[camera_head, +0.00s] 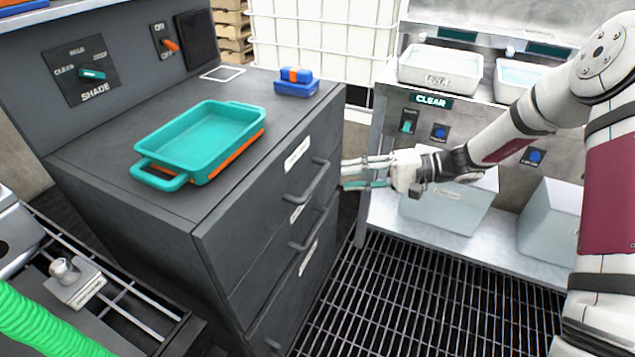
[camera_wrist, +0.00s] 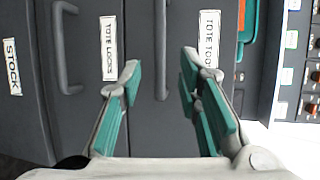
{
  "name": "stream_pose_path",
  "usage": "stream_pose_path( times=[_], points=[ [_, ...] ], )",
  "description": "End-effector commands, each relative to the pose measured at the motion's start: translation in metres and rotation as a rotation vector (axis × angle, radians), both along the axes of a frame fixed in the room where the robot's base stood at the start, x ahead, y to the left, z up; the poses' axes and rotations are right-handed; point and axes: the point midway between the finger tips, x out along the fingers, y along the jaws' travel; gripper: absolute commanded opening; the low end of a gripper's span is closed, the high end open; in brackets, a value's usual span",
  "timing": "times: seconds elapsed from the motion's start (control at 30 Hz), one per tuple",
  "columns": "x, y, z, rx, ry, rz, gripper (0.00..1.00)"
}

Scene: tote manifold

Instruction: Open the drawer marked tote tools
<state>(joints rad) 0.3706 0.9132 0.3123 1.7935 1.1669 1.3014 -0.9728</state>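The dark grey cabinet has a stack of drawers. Its top drawer (camera_head: 290,168) carries a white label, which reads "TOTE TOO…" in the wrist view (camera_wrist: 208,40), partly covered by a finger. That drawer's dark bar handle (camera_head: 308,185) shows in the wrist view (camera_wrist: 161,50) between my two fingers in the picture. The drawer appears shut. My gripper (camera_head: 347,174) is open and empty, its fingers pointing at the drawer fronts, a little apart from the handle. It also shows in the wrist view (camera_wrist: 158,75).
Below are drawers labelled "TOTE LOCKS" (camera_wrist: 108,45) and "STOCK" (camera_wrist: 12,67). On the cabinet top are a teal tray (camera_head: 165,178) and a blue box (camera_head: 297,87). A metal bench (camera_head: 385,112) with bins stands behind my gripper. Grated floor (camera_head: 400,300) in front of the drawers is clear.

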Motion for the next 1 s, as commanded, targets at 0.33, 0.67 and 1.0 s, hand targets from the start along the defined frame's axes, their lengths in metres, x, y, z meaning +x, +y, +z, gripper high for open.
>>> stream_pose_path(
  times=[0.33, 0.67, 1.0],
  points=[
    [-0.004, 0.063, -0.012, -0.001, 0.000, 0.002, 0.32],
    [-0.005, 0.083, -0.015, -0.001, 0.000, 0.000, 0.32],
    [-0.004, 0.083, -0.015, -0.001, 0.000, 0.000, 0.04]
  ],
)
